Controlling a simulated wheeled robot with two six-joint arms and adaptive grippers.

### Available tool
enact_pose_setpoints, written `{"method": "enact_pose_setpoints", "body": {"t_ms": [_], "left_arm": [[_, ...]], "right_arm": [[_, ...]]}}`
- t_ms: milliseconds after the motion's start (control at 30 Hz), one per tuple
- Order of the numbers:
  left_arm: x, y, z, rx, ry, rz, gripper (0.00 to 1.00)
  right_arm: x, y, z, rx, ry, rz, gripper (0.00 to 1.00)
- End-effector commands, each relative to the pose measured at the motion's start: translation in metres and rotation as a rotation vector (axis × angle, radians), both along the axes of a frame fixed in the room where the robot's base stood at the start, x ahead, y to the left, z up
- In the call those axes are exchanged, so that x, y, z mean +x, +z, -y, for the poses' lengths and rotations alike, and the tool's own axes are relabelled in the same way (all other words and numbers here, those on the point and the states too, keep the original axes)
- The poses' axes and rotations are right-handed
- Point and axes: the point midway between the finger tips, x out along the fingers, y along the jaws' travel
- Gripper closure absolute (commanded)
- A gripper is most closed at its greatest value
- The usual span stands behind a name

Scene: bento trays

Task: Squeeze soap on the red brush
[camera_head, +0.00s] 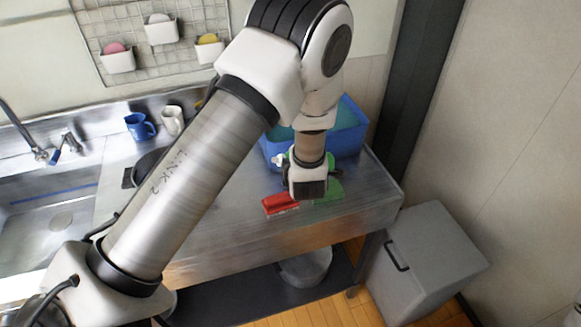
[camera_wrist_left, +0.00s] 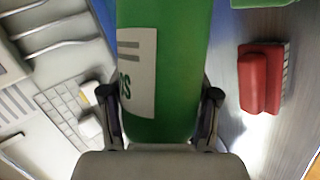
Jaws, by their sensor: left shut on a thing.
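The red brush (camera_head: 280,203) lies on the steel counter, just left of and below my left gripper (camera_head: 308,190) in the head view. It also shows at the right of the left wrist view (camera_wrist_left: 262,78), with pale bristles along one side. My left gripper is shut on a green soap bottle (camera_wrist_left: 185,60) with a white label, held between both fingers. In the head view the gripper and wrist hide most of the bottle; a white tip shows at their left. The bottle and the brush are apart in the wrist view. My right gripper is not in view.
A green item (camera_head: 330,192) lies right of the red brush. A blue bin (camera_head: 350,140) stands behind the gripper. Cups (camera_head: 140,126) and a sink (camera_head: 50,205) are at the left. A grey box (camera_head: 430,260) stands right of the counter.

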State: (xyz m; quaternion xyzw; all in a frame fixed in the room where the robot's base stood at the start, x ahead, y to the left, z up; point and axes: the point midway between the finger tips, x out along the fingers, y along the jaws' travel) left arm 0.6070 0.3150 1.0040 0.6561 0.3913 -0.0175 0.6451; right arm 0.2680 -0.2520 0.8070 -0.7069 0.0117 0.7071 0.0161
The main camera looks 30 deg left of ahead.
Motion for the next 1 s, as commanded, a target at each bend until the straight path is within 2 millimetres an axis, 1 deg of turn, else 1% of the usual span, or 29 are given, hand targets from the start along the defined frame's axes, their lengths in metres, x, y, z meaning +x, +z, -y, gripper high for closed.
{"method": "enact_pose_setpoints", "body": {"t_ms": [33, 200, 533, 900, 1000], "left_arm": [[0.005, -0.016, 0.003, -0.042, -0.001, 0.054, 0.88], [0.019, -0.022, 0.016, -0.213, -0.001, 0.253, 0.88], [0.013, -0.013, 0.012, -0.594, -0.001, 0.697, 0.88], [-0.003, -0.005, -0.002, -0.845, -0.001, 0.993, 0.88], [-0.006, -0.002, -0.005, -0.903, 0.000, 1.061, 0.88]], "right_arm": [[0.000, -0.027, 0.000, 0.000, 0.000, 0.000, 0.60], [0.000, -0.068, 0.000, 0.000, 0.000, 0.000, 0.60], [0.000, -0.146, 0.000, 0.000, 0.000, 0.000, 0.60], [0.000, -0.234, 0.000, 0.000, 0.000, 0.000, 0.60], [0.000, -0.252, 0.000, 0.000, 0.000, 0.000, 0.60]]}}
